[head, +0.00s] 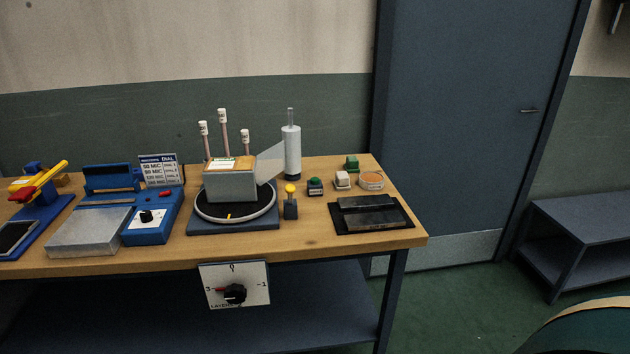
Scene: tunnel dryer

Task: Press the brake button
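No button in the head view carries a readable brake label. A small dark box with a green button (315,182) stands on the wooden bench (330,249), right of the turntable (235,217). A dark post with a yellow knob (290,188) stands upright between them at the turntable's right front corner. A small red button (165,193) sits on the blue dial device (154,221). A green-topped block (352,163) and a white-topped block (342,179) stand farther right. I cannot tell which of these is the brake button. Neither of my grippers is in view.
A grey block (231,183) sits on the turntable, near a white cylinder (291,150). A dark tray (373,225) lies by the bench's right end. A dial panel (234,286) hangs from the front edge. A low shelf unit (580,220) stands right of the door (470,110).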

